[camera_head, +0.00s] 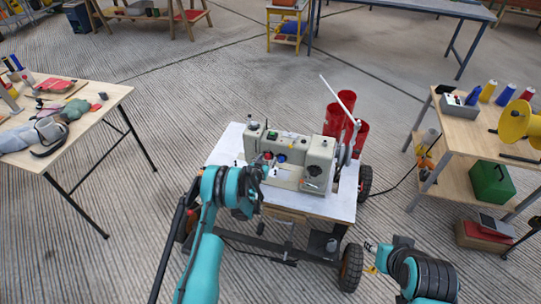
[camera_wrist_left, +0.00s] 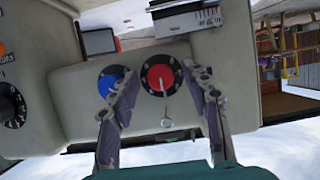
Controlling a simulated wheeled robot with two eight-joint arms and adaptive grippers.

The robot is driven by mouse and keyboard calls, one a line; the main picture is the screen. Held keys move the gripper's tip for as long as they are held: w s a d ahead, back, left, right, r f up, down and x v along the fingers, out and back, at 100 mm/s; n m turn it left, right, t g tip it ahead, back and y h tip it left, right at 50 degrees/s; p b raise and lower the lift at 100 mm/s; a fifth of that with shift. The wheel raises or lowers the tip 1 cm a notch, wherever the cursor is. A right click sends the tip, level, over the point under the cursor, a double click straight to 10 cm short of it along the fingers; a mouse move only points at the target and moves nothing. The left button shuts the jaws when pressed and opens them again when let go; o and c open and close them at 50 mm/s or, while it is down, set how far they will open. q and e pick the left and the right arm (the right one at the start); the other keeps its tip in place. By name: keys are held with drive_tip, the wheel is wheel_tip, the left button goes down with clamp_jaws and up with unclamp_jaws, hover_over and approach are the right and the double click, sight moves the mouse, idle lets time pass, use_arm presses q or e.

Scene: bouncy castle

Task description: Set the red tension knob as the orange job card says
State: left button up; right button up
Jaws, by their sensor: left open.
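The red knob (camera_wrist_left: 160,78) is on the pale sewing machine's panel, on a black dial plate with white marks. It also shows in the head view (camera_head: 268,155). A blue knob (camera_wrist_left: 110,84) is beside it. My left gripper (camera_wrist_left: 160,76) is open, its fingertips on either side of the red knob; I cannot tell whether they touch it. The left finger partly covers the blue knob's dial. My right gripper (camera_head: 369,258) is low at the right of the cart, apart from the machine; its opening is too small to judge. I cannot make out an orange job card.
The sewing machine (camera_head: 320,150) stands on a wheeled white-topped cart (camera_head: 225,150), with red cylinders (camera_head: 340,115) behind it. A black dial (camera_wrist_left: 12,105) is on its body. A cluttered table (camera_head: 105,95) is left, a bench with spools (camera_head: 460,130) right.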

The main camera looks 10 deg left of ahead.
use_arm(q)
drive_tip(key=shift+w+f, duration=0.1)
drive_tip(key=shift+w, duration=0.1)
drive_tip(key=shift+s+r, duration=0.15)
drive_tip(key=shift+r, duration=0.05)
clamp_jaws()
drive_tip(key=shift+m, duration=0.3)
drive_tip(key=shift+d+m+y, duration=0.2)
drive_tip(key=shift+m+y, duration=0.8)
drive_tip(key=shift+m, duration=0.2)
drive_tip(key=m+t+y, duration=0.1)
drive_tip(key=m+y, duration=0.1)
drive_tip(key=shift+f+m, duration=0.1)
drive_tip(key=shift+m, duration=0.3)
